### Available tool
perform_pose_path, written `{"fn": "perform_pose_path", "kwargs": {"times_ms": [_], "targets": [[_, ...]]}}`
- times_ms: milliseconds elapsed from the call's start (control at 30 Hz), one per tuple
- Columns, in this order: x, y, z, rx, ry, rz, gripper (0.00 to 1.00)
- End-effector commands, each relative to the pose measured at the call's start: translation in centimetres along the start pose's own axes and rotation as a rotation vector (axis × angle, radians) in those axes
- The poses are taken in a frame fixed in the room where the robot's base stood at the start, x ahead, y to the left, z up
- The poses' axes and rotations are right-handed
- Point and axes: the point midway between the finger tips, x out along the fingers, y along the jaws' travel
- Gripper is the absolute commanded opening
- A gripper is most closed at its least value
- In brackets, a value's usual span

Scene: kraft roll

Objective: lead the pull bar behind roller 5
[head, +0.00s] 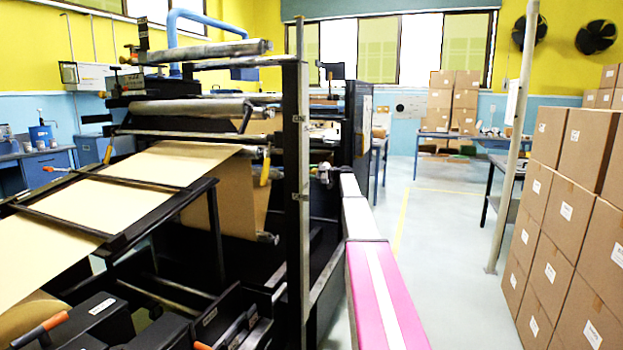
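A brown kraft web (150,172) runs up the sloped black frame on the left and over a roller at its top right. From there, brown paper (236,200) hangs down inside the machine. A short grey bar end (268,238) shows at the paper's lower edge; I cannot tell whether it is the pull bar. Grey rollers lie across the machine, one at the top (205,51) and one lower (190,108). No roller number is readable, so I cannot tell which is roller 5. I cannot make out my gripper in this view.
A black upright post (298,190) stands at the machine's near right side. A long pink and white cover (375,290) runs beside it. Stacked cartons (560,230) fill the right, near a pale pole (513,140). The grey floor (450,260) between is clear.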

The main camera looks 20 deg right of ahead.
Motion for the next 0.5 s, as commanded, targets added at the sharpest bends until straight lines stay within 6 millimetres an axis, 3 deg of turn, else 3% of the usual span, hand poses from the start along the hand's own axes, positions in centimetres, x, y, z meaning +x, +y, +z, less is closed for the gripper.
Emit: {"fn": "perform_pose_path", "kwargs": {"times_ms": [500], "targets": [[-0.02,0.76,-1.29,0.0,0.0,0.0,0.11]]}}
